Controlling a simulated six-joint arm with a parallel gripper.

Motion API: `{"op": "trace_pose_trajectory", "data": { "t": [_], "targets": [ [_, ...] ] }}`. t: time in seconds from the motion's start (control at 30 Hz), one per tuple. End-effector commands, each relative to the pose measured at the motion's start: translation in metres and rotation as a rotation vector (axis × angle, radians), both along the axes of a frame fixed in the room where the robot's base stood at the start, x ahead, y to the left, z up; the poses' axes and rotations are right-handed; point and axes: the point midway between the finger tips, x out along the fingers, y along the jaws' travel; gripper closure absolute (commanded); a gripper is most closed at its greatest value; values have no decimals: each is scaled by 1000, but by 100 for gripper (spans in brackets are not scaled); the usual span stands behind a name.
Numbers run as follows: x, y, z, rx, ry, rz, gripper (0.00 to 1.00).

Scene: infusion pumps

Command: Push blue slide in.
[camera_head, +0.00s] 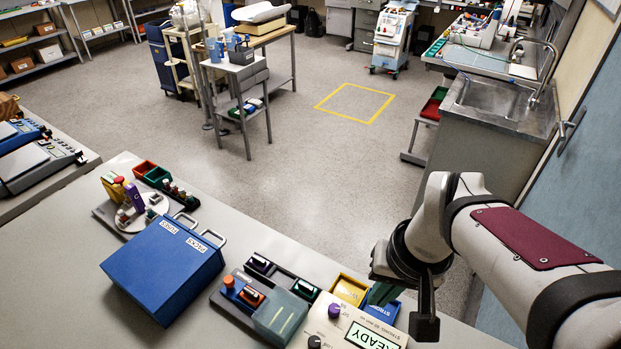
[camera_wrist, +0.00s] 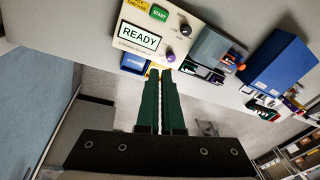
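A small blue tray (camera_head: 384,311) with a white label sticks out of the far side of the pale device (camera_head: 335,325), and looks like the blue slide. It also shows in the wrist view (camera_wrist: 134,63), left of my fingertips. A yellow tray (camera_head: 349,290) sits beside it, and its edge shows in the wrist view (camera_wrist: 153,71). My gripper (camera_head: 379,293) is above and beyond these trays, its green fingers covering part of the blue one. In the wrist view the fingers (camera_wrist: 160,72) lie side by side with only a thin gap and nothing between them.
The device has a READY display (camera_head: 372,338), a purple knob (camera_head: 334,310) and a green START button (camera_wrist: 159,13). To its left are a rack with a clear blue-grey box (camera_head: 280,315) and a large blue case (camera_head: 165,270). Open floor lies beyond the table.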

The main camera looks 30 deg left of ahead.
Motion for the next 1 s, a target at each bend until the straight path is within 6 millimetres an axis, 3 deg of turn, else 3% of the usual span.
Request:
{"op": "trace_pose_trajectory", "data": {
  "t": [0.03, 0.1, 0.13, 0.2, 0.3, 0.4, 0.53, 0.8, 1.0],
  "targets": [
    [15, 59, -13, 4, -37, 204, 100],
    [20, 146, -34, 23, -114, 485, 100],
    [16, 180, -45, 31, -142, 591, 100],
    [-1, 242, -66, 53, -199, 782, 100],
    [-24, 293, -86, 72, -249, 942, 100],
    [-33, 309, -96, 80, -266, 995, 100],
    [-32, 315, -112, 79, -265, 996, 100],
    [-28, 332, -164, 78, -264, 993, 100],
    [-26, 339, -184, 78, -265, 991, 100]
  ]
}}
